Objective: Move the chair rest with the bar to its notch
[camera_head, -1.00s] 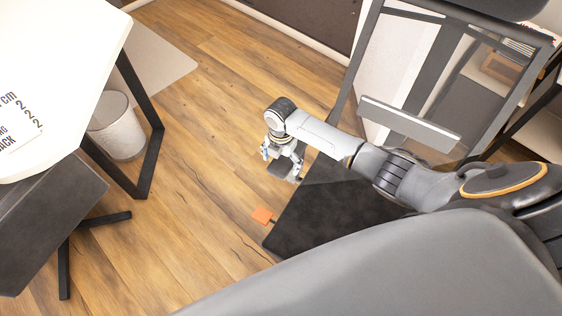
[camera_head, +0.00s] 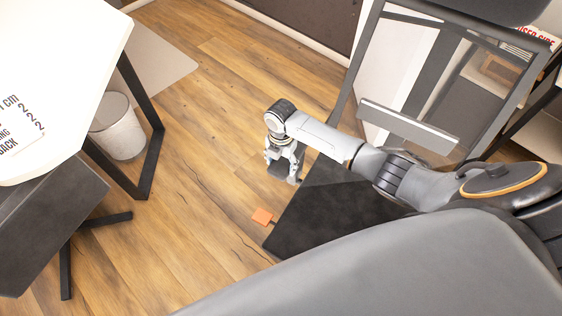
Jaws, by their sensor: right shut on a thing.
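The chair has a tall grey frame (camera_head: 421,88) at the upper right, which looks like its rest, and a flat dark seat or panel (camera_head: 320,215) low in the middle. A wide light-grey bar (camera_head: 405,124) crosses the frame. My right gripper (camera_head: 282,171) points down beside the panel's left upper edge. It is shut on a small dark grey piece (camera_head: 282,168); whether this is part of the bar is unclear. I cannot make out a notch. My left gripper is not in view.
A white-topped desk (camera_head: 70,60) with dark legs stands at the left, with a light waste bin (camera_head: 118,132) under it. Wooden floor (camera_head: 190,215) lies clear between the desk and the chair. A pale mat (camera_head: 155,62) lies behind the desk.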

